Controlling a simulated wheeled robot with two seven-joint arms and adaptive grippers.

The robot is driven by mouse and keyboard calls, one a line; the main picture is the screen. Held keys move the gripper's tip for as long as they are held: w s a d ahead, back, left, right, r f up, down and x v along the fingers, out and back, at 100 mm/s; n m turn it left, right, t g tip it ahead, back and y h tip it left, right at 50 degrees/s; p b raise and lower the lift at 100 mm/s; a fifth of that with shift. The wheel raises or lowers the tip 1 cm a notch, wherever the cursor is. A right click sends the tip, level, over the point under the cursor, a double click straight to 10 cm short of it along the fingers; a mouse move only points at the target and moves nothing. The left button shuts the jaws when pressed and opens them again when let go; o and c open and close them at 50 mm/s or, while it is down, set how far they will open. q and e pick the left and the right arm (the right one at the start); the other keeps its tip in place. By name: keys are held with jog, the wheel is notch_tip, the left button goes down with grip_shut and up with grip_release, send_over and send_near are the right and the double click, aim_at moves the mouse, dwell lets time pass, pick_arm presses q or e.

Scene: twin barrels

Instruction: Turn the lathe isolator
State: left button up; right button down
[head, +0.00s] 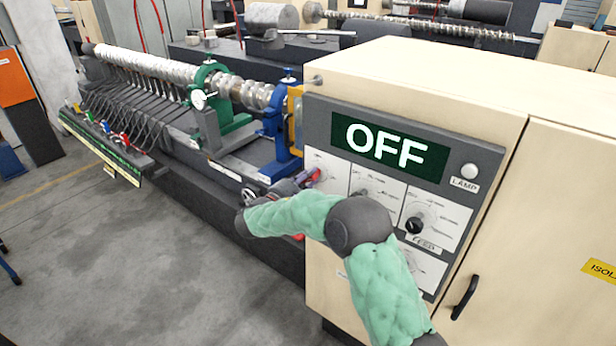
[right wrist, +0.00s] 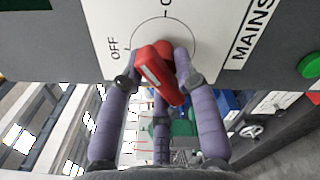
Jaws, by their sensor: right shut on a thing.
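The lathe isolator is a red knob (right wrist: 160,70) on a white dial plate (right wrist: 110,15) lettered MAINS in the right wrist view. The word OFF stands to the left of its dial circle, and another label is cut off at the top edge. The knob also shows as a bit of red (head: 312,175) on the cabinet's panel in the head view, largely covered by my gripper. My right gripper (right wrist: 163,66) is shut on the knob, with purple fingers on either side of it. The panel's display (head: 388,150) reads OFF. My left gripper is not in view.
The beige cabinet (head: 420,85) fills the right, with a black knob (head: 414,225), a lamp (head: 469,171) and a door handle (head: 465,297). The lathe (head: 170,95) with blue and green stands runs off behind my right arm. The floor at left is open.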

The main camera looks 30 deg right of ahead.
jog(key=n+p, duration=0.1)
jog(key=n, duration=0.2)
jog(key=n+p, duration=0.1)
jog(key=n, duration=0.1)
jog(key=shift+w+r+n+p, duration=0.15)
jog(key=shift+r+n+p, duration=0.15)
jog(key=shift+r+p, duration=0.05)
jog(key=n+p, duration=0.1)
jog(key=n, duration=0.2)
jog(key=shift+p, duration=0.4)
jog(key=shift+f+n+p, duration=0.2)
jog(key=shift+n+p, duration=0.3)
jog(key=shift+n, duration=0.5)
jog(key=c, duration=1)
grip_release()
jog(key=shift+w+a+f, duration=0.1)
jog(key=shift+c, duration=0.2)
jog(key=shift+f, duration=0.15)
jog(key=shift+a, duration=0.1)
